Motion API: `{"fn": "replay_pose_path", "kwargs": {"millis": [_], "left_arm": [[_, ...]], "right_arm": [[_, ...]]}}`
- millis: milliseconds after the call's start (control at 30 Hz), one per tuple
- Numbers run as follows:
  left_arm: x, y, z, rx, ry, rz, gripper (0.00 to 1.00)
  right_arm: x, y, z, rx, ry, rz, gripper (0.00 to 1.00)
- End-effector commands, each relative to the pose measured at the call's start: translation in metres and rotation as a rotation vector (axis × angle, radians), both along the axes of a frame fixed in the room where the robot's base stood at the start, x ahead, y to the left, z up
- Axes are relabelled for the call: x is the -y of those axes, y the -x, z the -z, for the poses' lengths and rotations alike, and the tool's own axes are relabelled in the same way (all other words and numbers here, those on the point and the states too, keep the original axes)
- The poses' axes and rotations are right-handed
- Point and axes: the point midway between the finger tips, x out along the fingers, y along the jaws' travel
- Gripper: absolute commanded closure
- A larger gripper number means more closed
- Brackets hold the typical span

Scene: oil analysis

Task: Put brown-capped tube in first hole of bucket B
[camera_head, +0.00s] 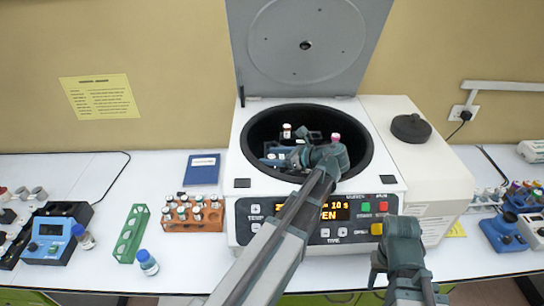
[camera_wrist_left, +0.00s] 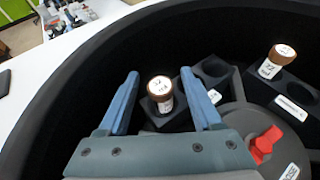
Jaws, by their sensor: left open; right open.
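My left gripper (camera_head: 284,157) is inside the open centrifuge bowl (camera_head: 258,125). In the left wrist view my left gripper (camera_wrist_left: 160,75) is open, one blue finger on each side of a brown-capped tube (camera_wrist_left: 160,95). That tube has a white label and stands in a hole of a dark bucket (camera_wrist_left: 180,118); I see no firm grip on it. A second brown-capped tube (camera_wrist_left: 275,62) stands in another dark bucket (camera_wrist_left: 295,88) at the right. I cannot read which bucket is B. My right gripper (camera_head: 378,278) is open and empty over the table front, right of centre.
The centrifuge lid (camera_head: 305,40) stands raised behind the bowl. A red part (camera_wrist_left: 265,143) tops the rotor hub. An orange rack (camera_head: 190,226) of tubes, a green rack (camera_head: 131,235) and a blue-capped bottle (camera_head: 148,263) stand left of the centrifuge. The bowl wall surrounds my left gripper.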

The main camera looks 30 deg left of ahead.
Motion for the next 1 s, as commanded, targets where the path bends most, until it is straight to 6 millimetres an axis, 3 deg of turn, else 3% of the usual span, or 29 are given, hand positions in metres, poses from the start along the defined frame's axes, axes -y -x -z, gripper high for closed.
{"fn": "replay_pose_path", "kwargs": {"millis": [167,300,700,1000], "left_arm": [[0.000,0.000,-0.005,0.000,0.000,0.000,0.34],[0.002,0.000,-0.019,-0.001,0.000,0.001,0.34],[0.083,0.002,-0.049,0.001,0.000,0.004,0.34],[0.109,0.004,-0.058,0.000,0.000,0.000,0.34]], "right_arm": [[0.000,0.000,-0.005,0.000,0.000,0.001,0.50],[0.000,0.000,-0.019,0.000,-0.001,0.003,0.50],[0.000,0.000,-0.049,0.001,-0.002,0.011,0.50],[0.000,0.000,-0.058,0.000,-0.003,0.013,0.50]]}}
